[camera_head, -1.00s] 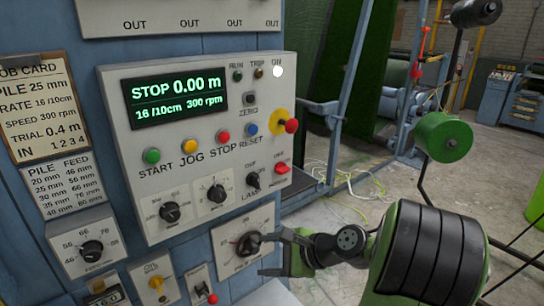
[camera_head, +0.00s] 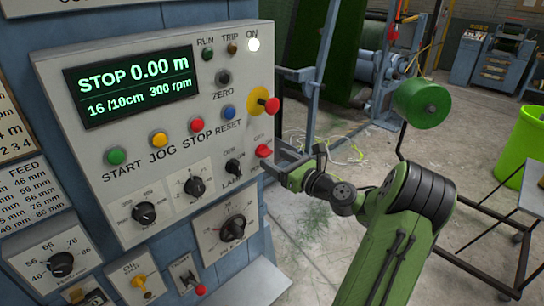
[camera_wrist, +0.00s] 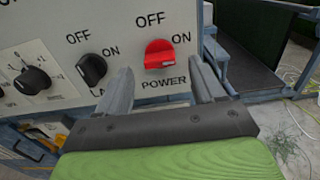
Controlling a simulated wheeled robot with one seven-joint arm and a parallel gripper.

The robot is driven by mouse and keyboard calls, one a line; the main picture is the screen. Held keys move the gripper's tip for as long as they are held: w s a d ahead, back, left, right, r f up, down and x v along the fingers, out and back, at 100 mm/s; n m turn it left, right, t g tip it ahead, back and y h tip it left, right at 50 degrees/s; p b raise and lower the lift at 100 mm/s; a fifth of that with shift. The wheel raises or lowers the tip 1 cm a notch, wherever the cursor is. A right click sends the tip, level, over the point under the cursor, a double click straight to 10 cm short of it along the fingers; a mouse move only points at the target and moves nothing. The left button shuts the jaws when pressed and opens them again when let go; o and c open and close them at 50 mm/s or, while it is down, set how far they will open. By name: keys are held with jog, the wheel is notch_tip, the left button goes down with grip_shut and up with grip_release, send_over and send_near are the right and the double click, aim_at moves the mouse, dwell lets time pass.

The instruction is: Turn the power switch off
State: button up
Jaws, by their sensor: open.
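The red power switch (camera_wrist: 160,54) sits on the lower right of the control panel, with OFF printed above it, ON to its upper right and POWER below. It also shows as a small red knob in the head view (camera_head: 264,151). I cannot tell for sure which label it points at. The white ON lamp (camera_head: 253,45) is lit. My gripper (camera_wrist: 161,80) is open and empty. Its two fingers reach toward the panel, one on each side of the switch in the wrist picture. Contact cannot be made out.
The black lamp knob (camera_wrist: 92,68) is close left of the switch. A red button on a yellow disc (camera_head: 271,105) sticks out above it. The display (camera_head: 134,84) reads STOP 0.00 m. A dial (camera_head: 233,229) is below.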

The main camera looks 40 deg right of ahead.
aim_at(265, 153)
jog(key=w, duration=0.2)
jog(key=shift+w, duration=0.3)
jog(key=c, duration=1.1)
jog(key=shift+o, duration=0.2)
jog(key=shift+n, duration=0.4)
jog(key=n, duration=0.3)
jog(key=shift+n+b, duration=0.3)
jog(key=shift+n, duration=0.1)
jog(key=shift+f+n+b, duration=0.1)
jog(key=shift+n+b, duration=3.9)
jog(key=shift+n, duration=2.7)
